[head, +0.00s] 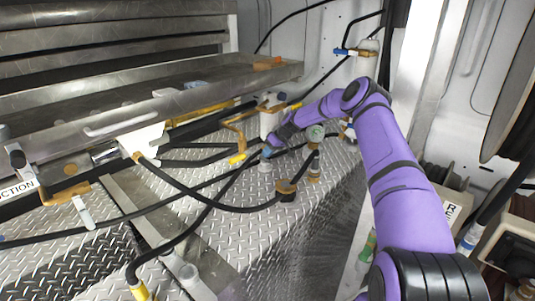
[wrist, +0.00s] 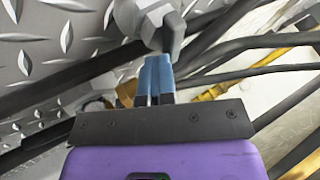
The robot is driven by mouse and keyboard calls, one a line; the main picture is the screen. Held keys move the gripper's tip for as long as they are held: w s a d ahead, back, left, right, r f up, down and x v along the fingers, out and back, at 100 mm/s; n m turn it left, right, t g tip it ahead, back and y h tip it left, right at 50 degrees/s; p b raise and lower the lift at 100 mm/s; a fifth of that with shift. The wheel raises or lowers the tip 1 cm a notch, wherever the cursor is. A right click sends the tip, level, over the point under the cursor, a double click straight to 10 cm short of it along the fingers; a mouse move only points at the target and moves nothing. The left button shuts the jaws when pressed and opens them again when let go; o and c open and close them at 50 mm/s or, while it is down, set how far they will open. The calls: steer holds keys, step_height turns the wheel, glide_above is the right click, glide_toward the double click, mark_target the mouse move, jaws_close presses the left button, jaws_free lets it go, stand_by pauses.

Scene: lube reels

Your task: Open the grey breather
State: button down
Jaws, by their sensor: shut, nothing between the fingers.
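A grey faceted fitting (wrist: 152,18), which looks like the grey breather, is at the top of the wrist view, partly cut off by the frame edge. My gripper (wrist: 157,62) has its blue fingers shut together with nothing between them. The fingertips reach up to the near side of the fitting; I cannot tell whether they touch it. In the head view my gripper (head: 268,151) is low over the diamond plate, just above a small grey piece (head: 265,165), probably the same fitting. The arm hides part of the area behind it.
Black hoses (head: 200,195) cross the diamond-plate deck (head: 290,230) around my gripper. A brass-based fitting with a gauge-like top (head: 316,133) stands close on the right. A white post (head: 268,122) is behind. A metal shelf (head: 130,105) lies to the left.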

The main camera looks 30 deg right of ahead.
steer(key=shift+s+a+f, duration=0.3)
steer(key=shift+s+a, duration=0.1)
steer(key=shift+s, duration=0.25)
steer(key=shift+w+a+r, duration=0.1)
steer(key=shift+w+a, duration=0.1)
steer(key=shift+w, duration=0.15)
steer(key=shift+w+d, duration=0.1)
steer(key=shift+w, duration=0.05)
steer(key=shift+m, duration=0.4)
steer(key=shift+s+d+r+m+t+h, duration=0.1)
steer(key=shift+d+m+t+h, duration=0.15)
steer(key=shift+m, duration=0.25)
steer(key=shift+s+d+m+t+h, duration=0.1)
steer(key=shift+d+m+t+h, duration=0.05)
steer(key=shift+m+t, duration=0.3)
steer(key=d, duration=0.4)
steer(key=shift+d+r, duration=0.3)
steer(key=shift+d, duration=0.1)
steer(key=v, duration=0.9)
steer(key=shift+s+d+r, duration=0.15)
steer(key=shift+d+r, duration=0.05)
